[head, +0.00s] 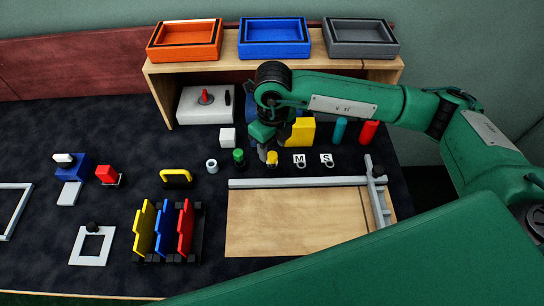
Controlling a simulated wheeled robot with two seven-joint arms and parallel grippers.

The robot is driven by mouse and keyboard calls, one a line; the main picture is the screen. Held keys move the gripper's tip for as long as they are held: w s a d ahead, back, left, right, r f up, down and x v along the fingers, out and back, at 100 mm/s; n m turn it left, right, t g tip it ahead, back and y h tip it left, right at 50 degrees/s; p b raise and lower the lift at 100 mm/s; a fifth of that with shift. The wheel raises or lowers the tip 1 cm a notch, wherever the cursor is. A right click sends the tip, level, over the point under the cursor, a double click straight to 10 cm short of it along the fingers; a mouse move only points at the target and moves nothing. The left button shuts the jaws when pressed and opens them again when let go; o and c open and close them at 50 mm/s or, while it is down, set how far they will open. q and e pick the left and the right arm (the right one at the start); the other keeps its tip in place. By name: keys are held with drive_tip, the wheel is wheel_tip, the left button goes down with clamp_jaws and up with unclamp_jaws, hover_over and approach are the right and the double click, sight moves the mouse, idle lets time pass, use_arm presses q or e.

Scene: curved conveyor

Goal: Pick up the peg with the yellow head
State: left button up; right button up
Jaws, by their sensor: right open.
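The peg with the yellow head (272,158) stands on the dark mat near the middle of the head view, just behind the wooden board. My right gripper (263,152) points down right at the peg, with its fingers close to the yellow head. The gripper is open. I cannot tell whether a finger touches the peg, and part of the far finger is hidden. My left gripper is not in view.
A green-topped peg (239,158) stands close on the left. The M tag (299,160) and S tag (327,160) lie on the right. A yellow block (301,131) stands behind. The wooden board (290,225) with its rail lies in front.

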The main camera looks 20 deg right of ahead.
sight(272, 155)
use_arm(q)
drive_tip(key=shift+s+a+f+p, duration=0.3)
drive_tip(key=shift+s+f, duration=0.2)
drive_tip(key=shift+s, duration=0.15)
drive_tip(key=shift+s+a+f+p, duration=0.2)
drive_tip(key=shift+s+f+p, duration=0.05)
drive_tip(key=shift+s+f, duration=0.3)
use_arm(e)
drive_tip(key=shift+w+f, duration=0.15)
drive_tip(key=shift+f, duration=2.55)
drive_tip(key=c, duration=1.1)
